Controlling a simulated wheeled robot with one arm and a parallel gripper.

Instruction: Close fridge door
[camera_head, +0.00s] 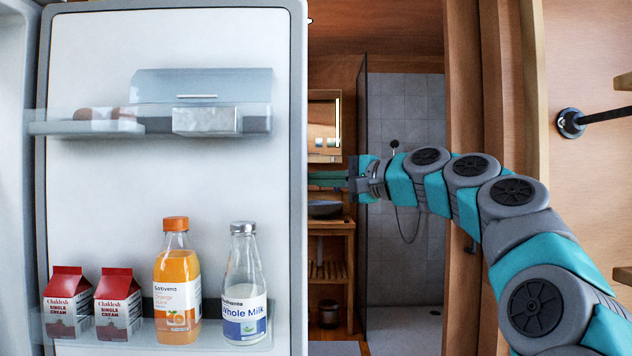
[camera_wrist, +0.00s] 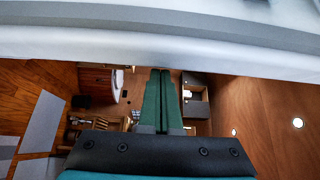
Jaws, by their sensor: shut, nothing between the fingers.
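The fridge door (camera_head: 170,185) stands open, with its white inner face and shelves towards me in the head view. My gripper (camera_head: 322,180) is at the door's right edge, and its fingertips pass out of sight behind that edge. In the wrist view the shut, empty green fingers of my gripper (camera_wrist: 160,72) point towards a pale band across the top, which appears to be the fridge door (camera_wrist: 150,48). I cannot tell whether they touch it. Part of the fridge body (camera_head: 12,150) shows at the far left.
The door shelves hold two red-topped cream cartons (camera_head: 117,305), an orange juice bottle (camera_head: 177,285) and a milk bottle (camera_head: 244,285). Behind are a wooden washstand (camera_head: 330,262) and a tiled shower (camera_head: 405,270). A wooden wall (camera_head: 575,60) stands close on the right.

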